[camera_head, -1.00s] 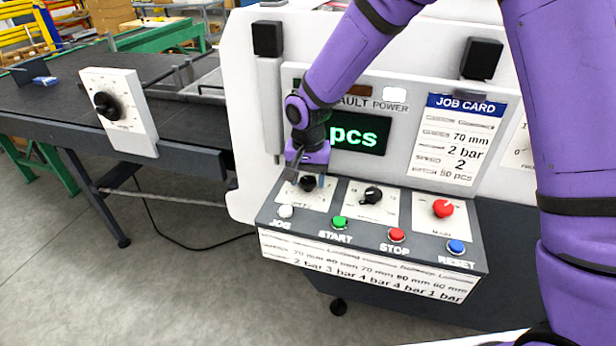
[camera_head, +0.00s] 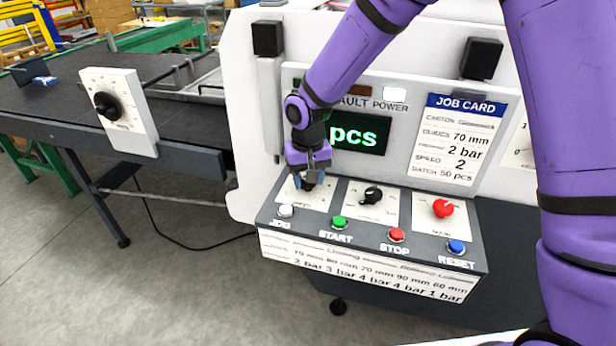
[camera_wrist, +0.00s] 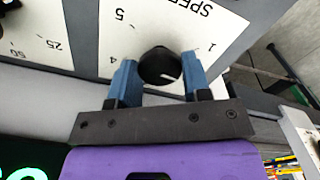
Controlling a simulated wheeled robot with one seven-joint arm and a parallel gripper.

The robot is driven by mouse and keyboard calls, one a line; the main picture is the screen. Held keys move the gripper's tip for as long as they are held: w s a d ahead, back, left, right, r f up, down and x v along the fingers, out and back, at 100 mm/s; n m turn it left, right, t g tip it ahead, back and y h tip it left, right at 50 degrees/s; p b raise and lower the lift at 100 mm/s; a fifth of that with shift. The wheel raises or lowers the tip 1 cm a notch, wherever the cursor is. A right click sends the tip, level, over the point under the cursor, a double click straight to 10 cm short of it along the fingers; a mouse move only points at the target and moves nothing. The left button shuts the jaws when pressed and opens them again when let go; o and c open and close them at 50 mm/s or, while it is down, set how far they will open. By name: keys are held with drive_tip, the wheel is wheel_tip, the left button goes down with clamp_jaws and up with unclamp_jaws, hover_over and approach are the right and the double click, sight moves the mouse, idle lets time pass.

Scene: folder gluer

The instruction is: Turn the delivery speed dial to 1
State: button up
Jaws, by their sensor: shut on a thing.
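A black dial knob (camera_wrist: 159,66) sits on a white plate (camera_wrist: 180,20) whose upside-down lettering begins "SPE", with 1, 4 and 5 legible. A pale mark on the knob points to the lower right in the wrist view, below the 1; I cannot read its setting. My gripper (camera_wrist: 160,80) is shut on this knob, one blue finger on each side. In the head view my gripper (camera_head: 308,180) comes down on the leftmost dial of the sloped panel and mostly hides it. Another black dial (camera_head: 107,106) stands on a white plate by the belt table at left.
A black dial (camera_head: 372,195) and a red knob (camera_head: 443,208) are to the right on the panel. White (camera_head: 286,211), green (camera_head: 340,222), red (camera_head: 396,234) and blue (camera_head: 456,246) buttons line its front. The job card (camera_head: 460,140) reads speed 2.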

drive_tip(key=n, duration=0.3)
drive_tip(key=shift+n, duration=2)
drive_tip(key=o, duration=0.9)
wheel_tip(320, 180, up, 11)
drive_tip(key=shift+f, duration=0.1)
